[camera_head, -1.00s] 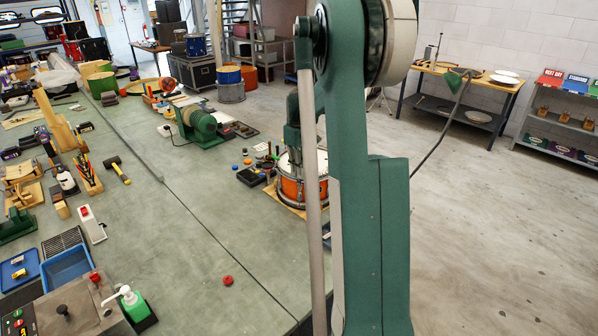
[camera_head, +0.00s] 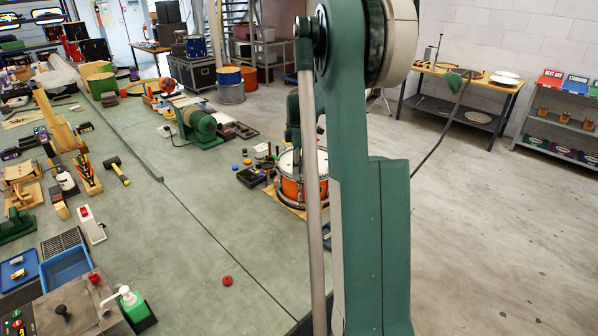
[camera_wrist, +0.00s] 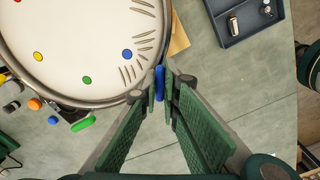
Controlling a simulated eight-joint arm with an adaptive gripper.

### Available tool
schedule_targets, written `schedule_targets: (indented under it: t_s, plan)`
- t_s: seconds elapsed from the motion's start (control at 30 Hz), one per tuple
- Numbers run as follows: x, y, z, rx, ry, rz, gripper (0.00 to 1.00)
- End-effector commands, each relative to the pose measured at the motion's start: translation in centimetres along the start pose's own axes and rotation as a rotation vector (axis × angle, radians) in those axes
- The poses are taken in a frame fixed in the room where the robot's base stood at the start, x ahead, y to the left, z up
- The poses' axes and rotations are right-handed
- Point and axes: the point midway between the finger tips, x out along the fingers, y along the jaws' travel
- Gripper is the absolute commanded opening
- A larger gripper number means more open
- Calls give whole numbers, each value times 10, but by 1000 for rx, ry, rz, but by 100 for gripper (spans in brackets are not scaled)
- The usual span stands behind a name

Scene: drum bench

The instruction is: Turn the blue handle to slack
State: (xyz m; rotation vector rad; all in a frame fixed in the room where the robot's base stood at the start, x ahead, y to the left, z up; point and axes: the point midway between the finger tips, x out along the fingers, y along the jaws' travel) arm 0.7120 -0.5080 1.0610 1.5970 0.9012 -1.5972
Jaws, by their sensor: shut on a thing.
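The blue handle (camera_wrist: 159,80) stands at the rim of the drum (camera_wrist: 80,50) in the wrist view, at the drum's right side. My gripper (camera_wrist: 161,89) is shut on the blue handle, with a finger on either side of it. Blue, green, yellow and red dots mark the pale drumhead. The drum also shows in the head view (camera_head: 290,189), with an orange shell, partly behind my arm. The blue handle and my fingertips cannot be made out there.
A green handle (camera_wrist: 83,124) sits at the rim's lower left. A dark tray (camera_wrist: 240,20) with small metal parts lies to the upper right in the wrist view. A red ring (camera_head: 227,281) lies on the bench (camera_head: 180,240), whose middle is mostly clear.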

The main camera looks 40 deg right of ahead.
Motion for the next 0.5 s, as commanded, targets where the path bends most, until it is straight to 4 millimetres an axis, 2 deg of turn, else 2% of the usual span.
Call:
schedule_targets:
  t_s: [0.5]
  plan:
    - [0, 0, 0, -432, 0, 0, 0]
